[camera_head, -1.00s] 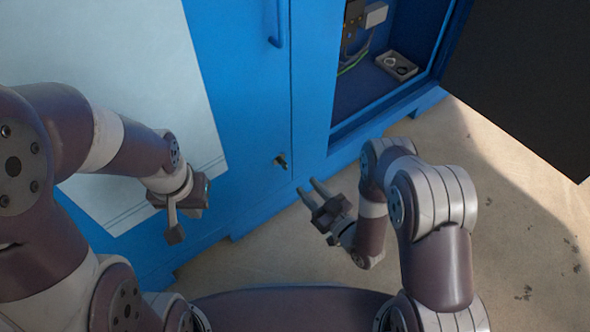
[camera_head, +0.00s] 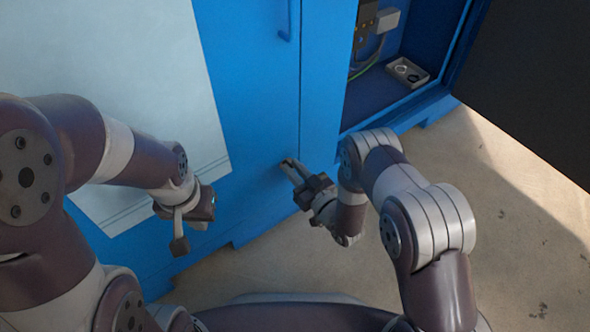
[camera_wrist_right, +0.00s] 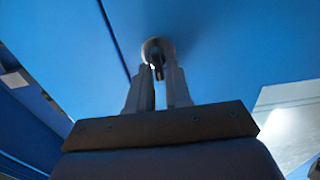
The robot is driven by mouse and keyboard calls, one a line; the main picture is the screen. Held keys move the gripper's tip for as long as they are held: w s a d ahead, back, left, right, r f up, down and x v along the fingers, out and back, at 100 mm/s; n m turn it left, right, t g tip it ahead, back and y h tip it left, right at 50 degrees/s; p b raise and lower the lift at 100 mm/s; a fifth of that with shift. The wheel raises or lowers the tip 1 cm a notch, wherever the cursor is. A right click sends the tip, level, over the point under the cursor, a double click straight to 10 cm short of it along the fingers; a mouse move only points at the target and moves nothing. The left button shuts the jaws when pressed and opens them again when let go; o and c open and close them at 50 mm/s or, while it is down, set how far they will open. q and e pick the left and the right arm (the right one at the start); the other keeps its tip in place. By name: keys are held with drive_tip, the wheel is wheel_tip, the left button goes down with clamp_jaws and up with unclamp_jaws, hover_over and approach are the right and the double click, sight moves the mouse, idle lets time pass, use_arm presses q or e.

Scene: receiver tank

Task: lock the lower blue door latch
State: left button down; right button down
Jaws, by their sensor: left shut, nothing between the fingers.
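The lower blue door latch is a small dark metal piece with a round base (camera_wrist_right: 157,52) on the blue door (camera_head: 245,95). In the wrist view it lies at the fingertips of my right gripper (camera_wrist_right: 159,75), with its lower part between them. In the head view my right gripper (camera_head: 290,164) reaches the door and its fingers hide the latch. The gap between the fingers is narrow; I cannot tell whether they grip the latch. My left gripper (camera_head: 181,242) is shut and empty, left of the latch and apart from it.
A blue handle (camera_head: 285,22) is higher on the door. Right of it, an open cabinet compartment holds a small tray (camera_head: 407,72) and wiring. A dark open door panel (camera_head: 530,80) stands at the right. A pale panel (camera_head: 120,60) covers the left. Concrete floor (camera_head: 500,210) is clear below.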

drive_tip(key=m+p, duration=0.1)
drive_tip(key=m, duration=0.2)
drive_tip(key=m+p, duration=0.1)
drive_tip(key=m, duration=0.2)
drive_tip(key=m+p, duration=0.2)
drive_tip(key=m, duration=0.1)
drive_tip(key=shift+w+d+f, duration=0.15)
drive_tip(key=shift+w+d, duration=0.1)
drive_tip(key=shift+d, duration=0.15)
drive_tip(key=m, duration=0.3)
drive_tip(key=m+p, duration=0.1)
drive_tip(key=m, duration=0.1)
drive_tip(key=shift+d+f, duration=0.1)
drive_tip(key=shift+f, duration=0.2)
drive_tip(key=shift+w+f+m, duration=0.1)
drive_tip(key=shift+f+m, duration=0.1)
drive_tip(key=shift+m, duration=1.7)
drive_tip(key=c, duration=1.2)
unclamp_jaws()
